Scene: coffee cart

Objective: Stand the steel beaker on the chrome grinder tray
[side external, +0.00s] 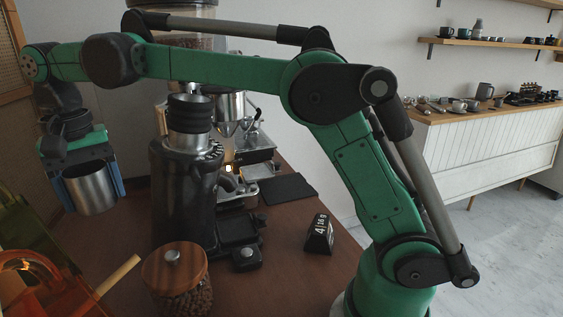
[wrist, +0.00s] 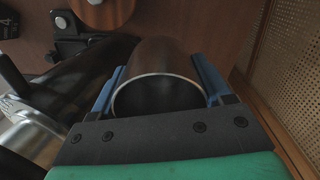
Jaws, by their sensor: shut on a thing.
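The steel beaker (side external: 92,190) is held between the blue fingers of my gripper (side external: 92,187), at the left in the side view. The beaker is roughly upright with a slight tilt, its lower end free. In the wrist view, my gripper (wrist: 158,88) has a blue finger on each side of the beaker (wrist: 158,55), and its round open mouth faces the camera. The dark grinder (side external: 183,195) with a steel collar stands to the right of the beaker. A flat dark tray (side external: 236,229) sits at its foot, apart from the beaker; I cannot tell whether it is the chrome grinder tray.
A wooden-lidded bean jar (side external: 178,282) stands in front of the grinder. Amber glassware (side external: 30,280) is at the lower left. A black block (side external: 319,235) and black mat (side external: 288,189) lie to the right. The wooden counter between tray and block is clear.

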